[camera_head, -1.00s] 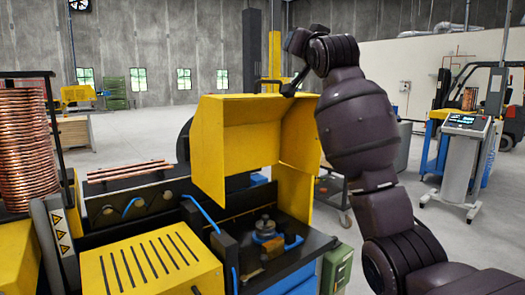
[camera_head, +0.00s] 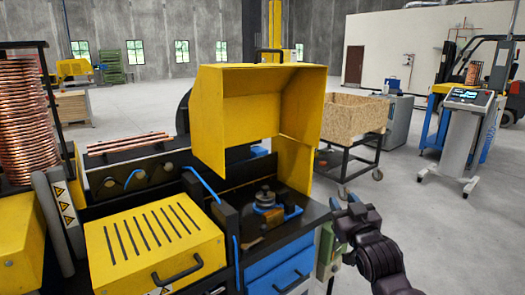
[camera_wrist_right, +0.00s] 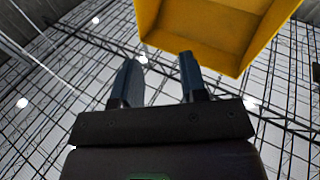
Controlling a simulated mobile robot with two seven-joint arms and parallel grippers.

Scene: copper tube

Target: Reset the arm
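My right gripper (camera_head: 350,208) is low on the right in the head view, beside the right side of the machine and below the yellow hood (camera_head: 222,125). In the right wrist view, its two dark fingers (camera_wrist_right: 160,82) stand apart with nothing between them. The gripper is clear of the hood, whose yellow inside also shows at the top of the wrist view (camera_wrist_right: 210,25). The hood is raised, with a dark handle (camera_head: 271,51) on top. My left gripper is not in view.
Under the hood is a dark worktop with a round metal fixture (camera_head: 265,196). Coiled copper tube (camera_head: 24,135) stands at the left. A wooden crate (camera_head: 345,117) rests on a cart behind the machine. A control console (camera_head: 462,135) stands right. Open floor lies between.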

